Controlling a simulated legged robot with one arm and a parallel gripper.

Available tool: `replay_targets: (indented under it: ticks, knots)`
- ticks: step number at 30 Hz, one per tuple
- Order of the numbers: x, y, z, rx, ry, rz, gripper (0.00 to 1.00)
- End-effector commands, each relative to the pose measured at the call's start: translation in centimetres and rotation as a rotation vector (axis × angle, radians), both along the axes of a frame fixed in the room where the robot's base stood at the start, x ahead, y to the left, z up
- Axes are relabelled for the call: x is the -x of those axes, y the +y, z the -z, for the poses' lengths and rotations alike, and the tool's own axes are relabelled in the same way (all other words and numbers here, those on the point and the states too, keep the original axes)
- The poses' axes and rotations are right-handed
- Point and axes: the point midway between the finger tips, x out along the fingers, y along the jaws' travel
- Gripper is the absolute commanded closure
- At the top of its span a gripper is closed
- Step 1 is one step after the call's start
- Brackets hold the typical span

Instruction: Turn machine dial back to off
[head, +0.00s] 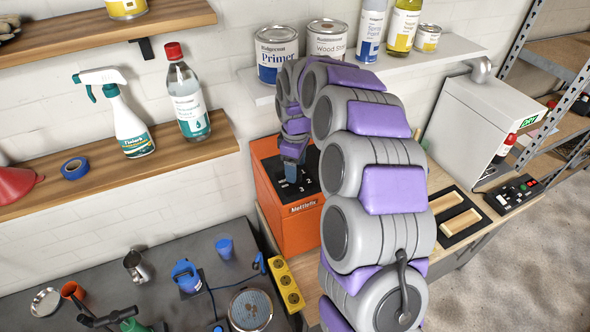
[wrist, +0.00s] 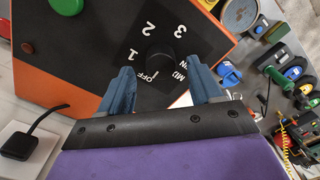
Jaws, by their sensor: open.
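The orange machine (head: 291,213) stands on the bench below the shelf in the head view. In the wrist view its black panel (wrist: 125,40) carries a black dial (wrist: 158,57) ringed by white marks: OFF, 1, 2, 3 and others partly hidden. The dial's pointing direction is hard to tell. My gripper (wrist: 158,88) is open, its two blue fingers spread on either side of and just short of the dial, with no contact visible. In the head view my gripper (head: 291,172) is over the panel, and my arm covers part of the machine.
The wooden shelf (head: 118,160) with bottles is at left, and the light shelf (head: 452,50) with paint cans is above. A yellow power strip (head: 287,284) lies near the machine's front.

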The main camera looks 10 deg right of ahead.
Motion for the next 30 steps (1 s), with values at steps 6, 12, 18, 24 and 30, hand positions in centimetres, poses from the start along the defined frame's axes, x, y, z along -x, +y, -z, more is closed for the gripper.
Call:
replay_targets:
  ticks: [6,12,18,24,30]
  knots:
    - [-0.3,0.0,-4.8,0.0,-0.009,0.0,0.36]
    - [-0.3,0.1,-9.0,0.002,-0.006,-0.001,0.36]
    - [-0.2,0.1,-12.5,0.0,-0.004,0.0,0.36]
    - [-0.3,0.1,-14.5,0.0,-0.004,0.0,0.36]
    - [-0.2,0.1,-15.2,0.001,-0.001,-0.001,0.36]
